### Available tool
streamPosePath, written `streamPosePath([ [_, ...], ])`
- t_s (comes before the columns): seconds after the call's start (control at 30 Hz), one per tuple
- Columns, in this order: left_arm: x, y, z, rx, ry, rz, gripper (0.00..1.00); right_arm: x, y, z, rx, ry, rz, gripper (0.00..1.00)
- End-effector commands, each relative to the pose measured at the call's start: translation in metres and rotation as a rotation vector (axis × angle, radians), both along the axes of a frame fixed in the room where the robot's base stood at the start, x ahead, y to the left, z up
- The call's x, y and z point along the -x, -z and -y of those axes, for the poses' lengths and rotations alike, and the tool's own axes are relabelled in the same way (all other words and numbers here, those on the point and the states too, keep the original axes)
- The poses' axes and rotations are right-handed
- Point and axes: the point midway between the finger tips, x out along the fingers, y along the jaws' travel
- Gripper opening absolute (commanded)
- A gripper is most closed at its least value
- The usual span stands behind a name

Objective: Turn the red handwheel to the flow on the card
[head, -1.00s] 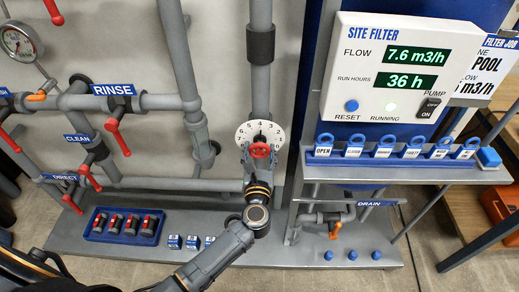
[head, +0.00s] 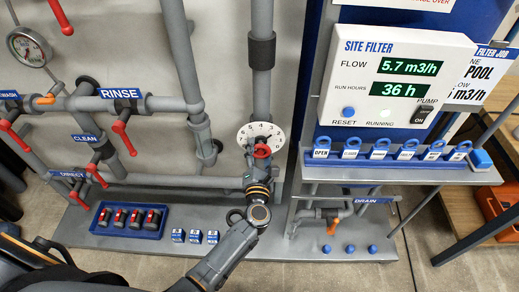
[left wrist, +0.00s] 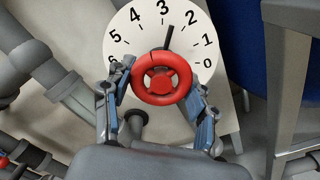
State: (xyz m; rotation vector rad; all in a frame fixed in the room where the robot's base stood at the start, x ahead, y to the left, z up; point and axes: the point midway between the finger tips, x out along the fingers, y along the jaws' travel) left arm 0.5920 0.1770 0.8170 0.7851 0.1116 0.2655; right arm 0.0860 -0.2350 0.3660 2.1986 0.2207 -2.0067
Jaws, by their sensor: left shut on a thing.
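The red handwheel (head: 262,151) sits in front of a white numbered dial (head: 246,134) on the grey pipe. In the left wrist view the handwheel (left wrist: 161,78) lies between the two fingers of my left gripper (left wrist: 160,100), which is shut on its rim. The black pointer (left wrist: 169,37) stands between 2 and 3 on the dial (left wrist: 124,28). The site filter panel (head: 398,80) reads flow 5.7 m3/h and 36 h. The job card (head: 482,75) is partly hidden behind the panel, and its flow number is cut off. My right gripper is out of view.
A shelf (head: 395,173) with several blue-ringed tags is right of the dial. Pipes with red levers (head: 124,138) run at the left. A blue tray (head: 129,220) of dark parts with red levers stands on the base below. Open floor lies in front.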

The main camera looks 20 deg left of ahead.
Motion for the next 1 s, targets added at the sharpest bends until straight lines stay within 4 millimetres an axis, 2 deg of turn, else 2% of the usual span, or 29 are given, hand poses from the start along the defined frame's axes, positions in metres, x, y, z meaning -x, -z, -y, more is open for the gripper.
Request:
streamPosePath([
  [0.53, -0.0005, -0.0009, 0.0005, -0.025, 0.001, -0.006, 0.26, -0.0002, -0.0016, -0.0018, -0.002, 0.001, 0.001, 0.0],
  [0.57, -0.0005, -0.0009, 0.0005, -0.025, 0.001, -0.006, 0.61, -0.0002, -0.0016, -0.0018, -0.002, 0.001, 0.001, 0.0],
  [0.67, -0.0004, -0.0008, 0.0005, -0.025, 0.001, -0.006, 0.8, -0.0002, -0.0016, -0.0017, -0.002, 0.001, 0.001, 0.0],
  [1.0, 0.0013, -0.0001, 0.0007, -0.025, 0.001, -0.007, 0.8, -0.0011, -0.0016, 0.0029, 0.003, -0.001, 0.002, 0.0],
])
